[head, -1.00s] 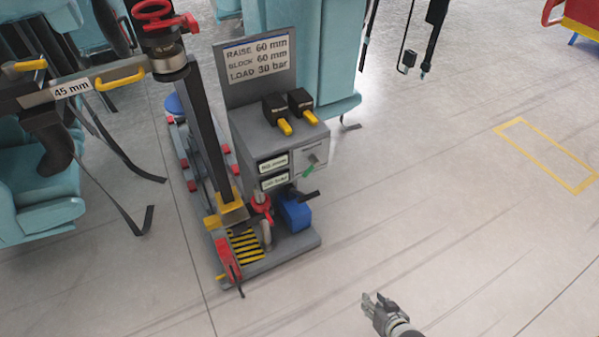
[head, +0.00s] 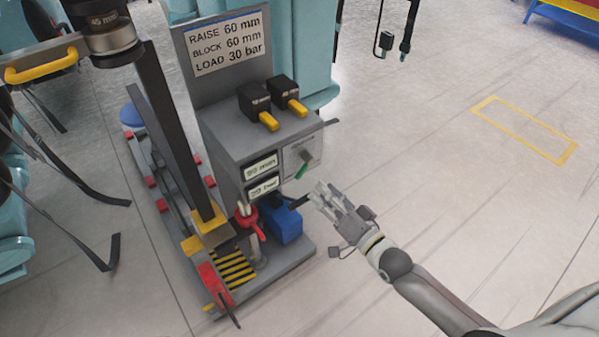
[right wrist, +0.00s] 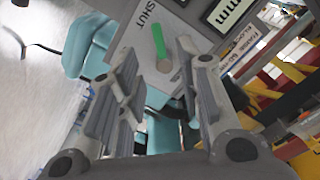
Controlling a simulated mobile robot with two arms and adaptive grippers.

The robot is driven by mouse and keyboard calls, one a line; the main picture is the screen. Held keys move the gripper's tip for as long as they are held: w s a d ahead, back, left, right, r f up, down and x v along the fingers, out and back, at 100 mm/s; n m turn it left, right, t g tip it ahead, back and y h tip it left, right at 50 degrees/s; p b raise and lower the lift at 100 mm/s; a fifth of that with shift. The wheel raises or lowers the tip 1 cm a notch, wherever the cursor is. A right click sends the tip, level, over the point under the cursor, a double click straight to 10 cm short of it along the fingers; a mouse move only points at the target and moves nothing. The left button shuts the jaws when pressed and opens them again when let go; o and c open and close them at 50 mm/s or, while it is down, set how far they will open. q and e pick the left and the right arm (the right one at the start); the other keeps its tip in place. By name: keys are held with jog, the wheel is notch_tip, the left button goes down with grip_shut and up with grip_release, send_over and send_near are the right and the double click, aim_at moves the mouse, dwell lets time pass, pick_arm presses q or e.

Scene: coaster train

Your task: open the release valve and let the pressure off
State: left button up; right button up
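A green-handled lever valve (head: 301,171) sits on the light plate on the right side of the grey console (head: 235,150). In the right wrist view the green lever (right wrist: 155,58) stands near a plate marked SHUT, seen beyond and between my fingers. My right gripper (head: 327,194) is open and empty, just right of and below the lever. In the right wrist view the two fingers of the gripper (right wrist: 163,75) are spread apart, and I see no contact with the lever. My left gripper is not in view.
A black lever (head: 305,202) sticks out below the panel, near my right fingers, above a blue block (head: 285,222). A red clamp-like part (head: 246,216) stands beside a black-and-yellow striped plate (head: 237,270). The floor to the right is clear.

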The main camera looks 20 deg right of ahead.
aim_at(303, 173)
jog(key=b+x, duration=0.1)
jog(key=x, duration=0.7)
jog(key=shift+f, duration=0.1)
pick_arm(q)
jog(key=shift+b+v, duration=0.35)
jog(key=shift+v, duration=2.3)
pick_arm(e)
jog(key=shift+x, duration=0.85)
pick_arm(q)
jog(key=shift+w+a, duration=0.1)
pick_arm(e)
grip_shut()
